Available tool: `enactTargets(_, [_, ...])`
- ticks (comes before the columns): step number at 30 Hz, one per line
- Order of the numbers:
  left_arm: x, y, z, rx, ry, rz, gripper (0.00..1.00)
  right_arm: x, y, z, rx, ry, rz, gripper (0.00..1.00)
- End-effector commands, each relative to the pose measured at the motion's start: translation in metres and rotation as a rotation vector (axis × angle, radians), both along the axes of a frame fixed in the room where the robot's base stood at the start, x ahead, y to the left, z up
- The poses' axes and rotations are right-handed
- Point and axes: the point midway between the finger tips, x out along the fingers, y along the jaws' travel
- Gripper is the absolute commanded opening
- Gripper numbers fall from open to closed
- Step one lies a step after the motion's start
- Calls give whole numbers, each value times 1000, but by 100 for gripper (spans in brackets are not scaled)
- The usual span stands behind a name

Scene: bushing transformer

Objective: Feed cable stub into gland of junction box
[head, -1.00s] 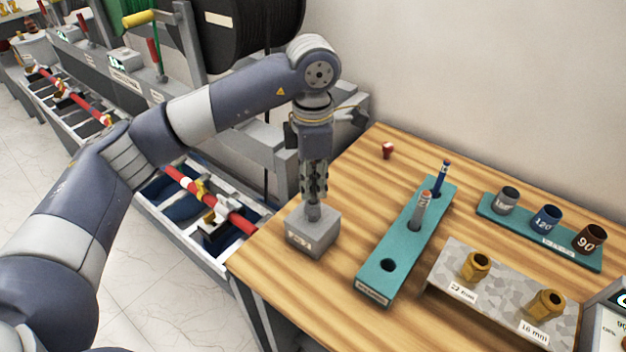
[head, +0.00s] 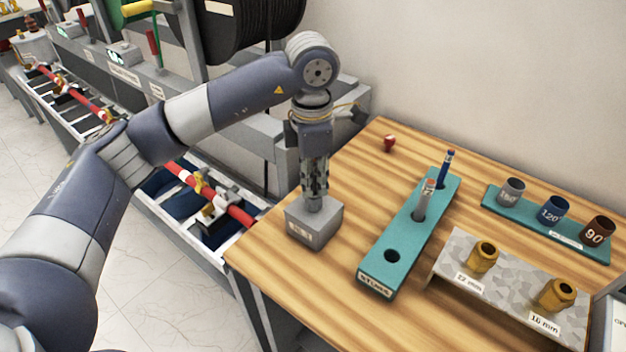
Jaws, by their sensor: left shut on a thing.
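The junction box (head: 313,228) is a small grey cube with a pale label on its front, standing near the left edge of the wooden table. A short grey round gland (head: 314,204) rises from its top. My left gripper (head: 314,187) points straight down directly above the gland, its fingers shut. The cable stub between the fingers is almost wholly hidden, and I cannot tell how far it sits in the gland. My right gripper is not in view.
Right of the box is a teal rack (head: 377,274) with two pen-like pieces and an empty hole. Beyond are a teal cup tray (head: 571,241), a speckled block (head: 505,284) with two brass fittings, and a small red object (head: 389,143). Table left of the rack is mostly clear.

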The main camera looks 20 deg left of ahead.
Motion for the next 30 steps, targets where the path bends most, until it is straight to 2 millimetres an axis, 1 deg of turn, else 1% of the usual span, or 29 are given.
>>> enactTargets(1, [-7,-1,-19,9,35,-8,0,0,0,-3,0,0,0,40])
enactTargets(2, [-7,-2,-19,9,35,-8,12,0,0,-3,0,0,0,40])
enactTargets(3, [-7,-2,-19,9,36,-8,21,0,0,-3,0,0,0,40])
enactTargets(5, [-7,-2,-19,9,36,-8,33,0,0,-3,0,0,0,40])
enactTargets(20, [-7,-1,-19,11,36,-7,33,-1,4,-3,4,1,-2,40])
enactTargets(27, [-7,0,-18,12,35,-6,33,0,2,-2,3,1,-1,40])
enactTargets(30, [-7,0,-15,13,34,-5,33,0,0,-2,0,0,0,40])
